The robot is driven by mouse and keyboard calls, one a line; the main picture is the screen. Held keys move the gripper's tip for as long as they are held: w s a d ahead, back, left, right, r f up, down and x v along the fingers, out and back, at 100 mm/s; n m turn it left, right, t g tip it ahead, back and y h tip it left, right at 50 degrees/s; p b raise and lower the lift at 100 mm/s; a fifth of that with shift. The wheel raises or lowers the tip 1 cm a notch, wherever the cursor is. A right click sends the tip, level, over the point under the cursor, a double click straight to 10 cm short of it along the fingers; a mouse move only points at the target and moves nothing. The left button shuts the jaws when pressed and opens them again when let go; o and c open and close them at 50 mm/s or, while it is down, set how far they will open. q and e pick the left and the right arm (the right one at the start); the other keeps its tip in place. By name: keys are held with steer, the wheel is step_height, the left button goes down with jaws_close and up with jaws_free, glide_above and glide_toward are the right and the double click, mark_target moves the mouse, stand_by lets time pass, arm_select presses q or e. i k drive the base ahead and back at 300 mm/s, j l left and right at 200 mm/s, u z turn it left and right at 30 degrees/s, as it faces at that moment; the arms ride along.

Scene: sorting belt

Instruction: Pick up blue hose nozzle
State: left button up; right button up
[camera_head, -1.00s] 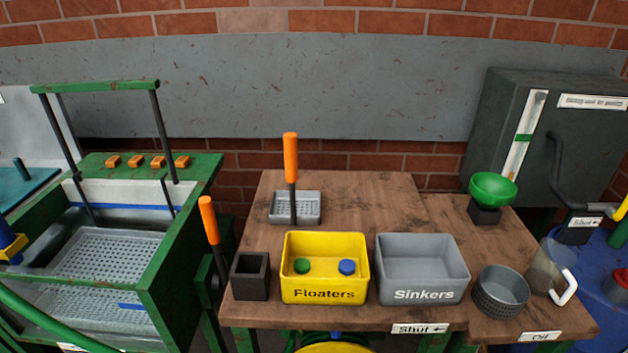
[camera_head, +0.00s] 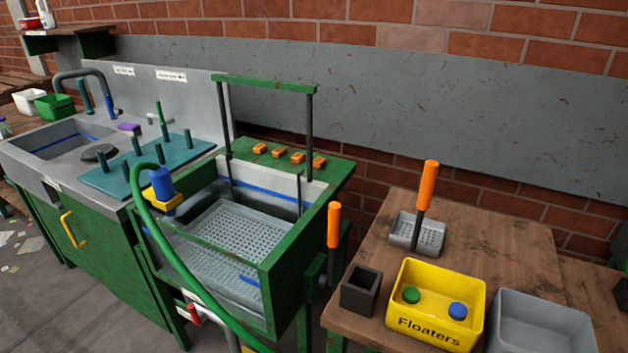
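The blue hose nozzle (camera_head: 162,183) sits upright in a yellow holder (camera_head: 165,203) at the left front corner of the green-framed wash tank (camera_head: 268,290). A green hose (camera_head: 174,258) arcs over beside the nozzle and runs down in front of the tank. Neither of my grippers shows in the head view.
A sink (camera_head: 60,140) and a teal peg board (camera_head: 135,172) are left of the tank. To the right, a wooden table (camera_head: 490,235) holds the yellow Floaters bin (camera_head: 435,325) and a grey bin (camera_head: 540,335). Open floor (camera_head: 70,300) lies at front left.

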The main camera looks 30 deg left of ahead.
mark_target(161, 179)
steer(key=u, duration=1.75)
